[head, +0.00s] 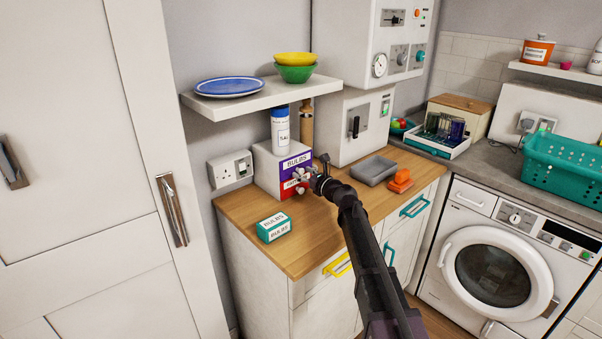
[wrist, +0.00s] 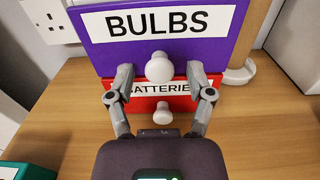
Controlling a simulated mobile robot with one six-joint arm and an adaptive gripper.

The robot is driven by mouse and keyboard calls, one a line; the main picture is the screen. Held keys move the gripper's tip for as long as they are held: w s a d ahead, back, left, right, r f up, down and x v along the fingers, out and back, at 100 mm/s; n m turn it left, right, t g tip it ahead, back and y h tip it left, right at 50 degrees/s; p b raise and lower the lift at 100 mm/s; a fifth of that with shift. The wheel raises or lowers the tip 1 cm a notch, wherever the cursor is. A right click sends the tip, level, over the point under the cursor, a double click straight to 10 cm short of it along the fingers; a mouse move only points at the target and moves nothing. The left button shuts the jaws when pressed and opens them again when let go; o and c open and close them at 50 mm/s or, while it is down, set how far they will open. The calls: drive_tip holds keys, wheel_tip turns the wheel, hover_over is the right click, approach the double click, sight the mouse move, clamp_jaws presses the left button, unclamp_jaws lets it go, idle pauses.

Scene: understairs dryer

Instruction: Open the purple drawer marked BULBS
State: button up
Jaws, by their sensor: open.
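The purple drawer marked BULBS (wrist: 200,48) is the upper drawer of a small white unit (head: 267,171) on the wooden counter, and it looks shut. Its round white knob (wrist: 159,68) sits in the middle of its lower part. In the wrist view my gripper (wrist: 160,75) is open, with one finger on each side of this knob and a gap on both sides. I cannot tell how far the fingertips are from the drawer front. The purple front also shows in the head view (head: 296,162), where my gripper partly covers the unit.
A red drawer marked BATTERIES (wrist: 125,112) with a white knob (wrist: 161,113) is directly below. A white bottle (head: 280,131) stands on the unit. A teal BULBS box (head: 274,227) lies at the counter's front left. A grey tray (head: 373,170) and an orange object (head: 400,181) lie right.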

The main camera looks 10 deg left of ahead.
drive_tip(key=shift+w+a, duration=0.4)
drive_tip(key=shift+a, duration=0.1)
clamp_jaws()
drive_tip(key=v, duration=1.2)
drive_tip(key=shift+s+d, duration=0.2)
unclamp_jaws()
